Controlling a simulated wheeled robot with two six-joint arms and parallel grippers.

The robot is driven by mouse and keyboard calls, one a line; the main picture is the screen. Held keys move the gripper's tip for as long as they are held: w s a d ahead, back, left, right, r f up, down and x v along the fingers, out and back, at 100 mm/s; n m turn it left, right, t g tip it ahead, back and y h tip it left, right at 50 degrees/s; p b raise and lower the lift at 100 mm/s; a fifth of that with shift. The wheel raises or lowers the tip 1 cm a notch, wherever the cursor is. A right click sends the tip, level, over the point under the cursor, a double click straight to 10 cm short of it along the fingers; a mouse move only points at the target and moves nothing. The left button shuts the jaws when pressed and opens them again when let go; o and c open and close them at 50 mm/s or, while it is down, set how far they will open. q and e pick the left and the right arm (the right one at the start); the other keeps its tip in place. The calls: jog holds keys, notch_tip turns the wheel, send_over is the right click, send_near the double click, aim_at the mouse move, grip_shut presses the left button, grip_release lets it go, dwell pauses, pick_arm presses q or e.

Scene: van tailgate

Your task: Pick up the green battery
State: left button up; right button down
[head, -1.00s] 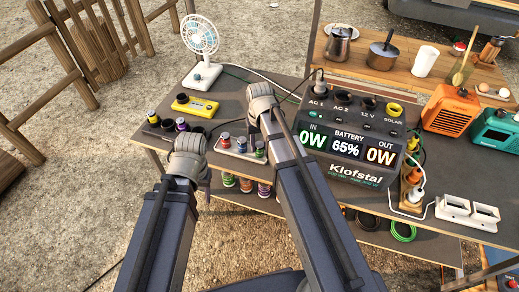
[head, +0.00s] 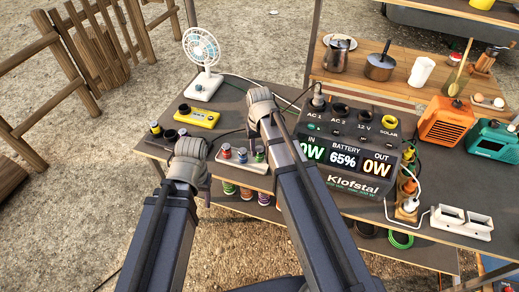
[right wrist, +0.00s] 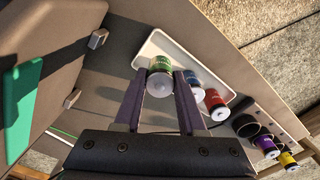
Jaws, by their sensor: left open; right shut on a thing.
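The green battery (right wrist: 160,76) stands between my right gripper's fingers (right wrist: 160,88) in the right wrist view, and they are shut on it. It is at one end of a white tray (right wrist: 178,48); I cannot tell whether its base touches the tray. A blue battery (right wrist: 193,78) and a red battery (right wrist: 215,101) stand beside it in the tray. In the head view the green battery (head: 259,157) shows small beside my right arm, whose fingers are mostly hidden. My left gripper (head: 206,193) is open near the table's front edge, left of the tray, partly hidden by its own arm.
A Klofstal power station (head: 345,150) stands close to the right of the tray. A yellow device (head: 197,117) and a fan (head: 201,60) are behind.

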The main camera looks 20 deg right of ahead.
aim_at(259, 148)
notch_tip(259, 148, up, 7)
jog(key=p, duration=0.5)
jog(key=shift+f, duration=0.15)
pick_arm(q)
notch_tip(259, 148, up, 7)
jog(key=shift+f, duration=0.2)
pick_arm(e)
jog(key=shift+f, duration=0.1)
